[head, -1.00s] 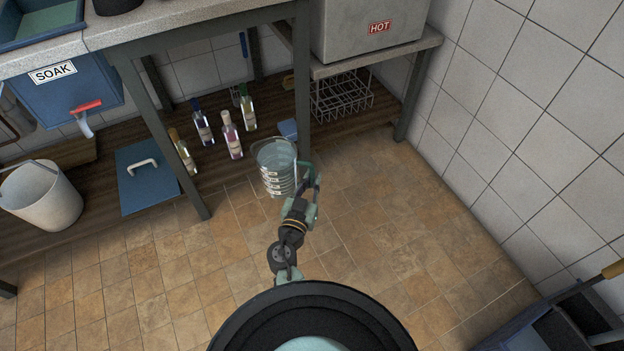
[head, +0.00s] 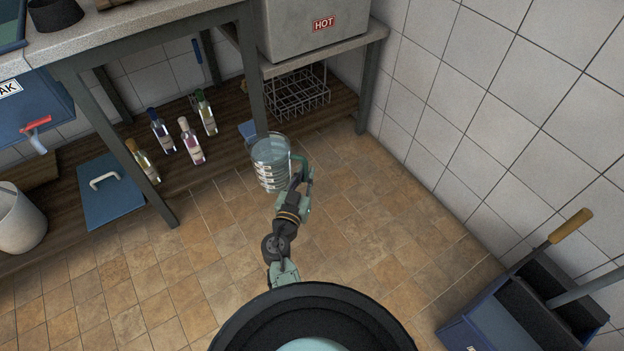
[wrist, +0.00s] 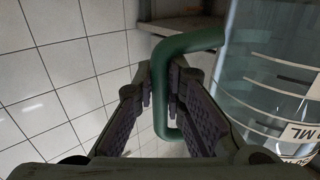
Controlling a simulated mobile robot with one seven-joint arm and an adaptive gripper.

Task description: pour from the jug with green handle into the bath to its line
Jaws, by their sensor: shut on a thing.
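The clear jug with the green handle (head: 270,163) is held in the air over the tiled floor, close to upright in the head view. Its white scale lines show. My gripper (head: 302,180) is shut on the green handle, on the jug's right side. In the wrist view the jug (wrist: 275,75) fills the right side, and the fingers of my gripper (wrist: 163,100) close around the green handle (wrist: 160,75). The jug looks clear and bluish; I cannot tell its liquid level. A blue tank (head: 35,110) with a red-handled tap is at the left, its label partly cut off.
Several bottles (head: 190,140) and a blue lid (head: 110,190) are on the low wooden shelf. A white bucket (head: 18,222) is at far left. A grey box marked HOT (head: 310,40) stands on the counter above a wire rack (head: 298,95). A blue bin (head: 520,310) is at right. The middle floor is clear.

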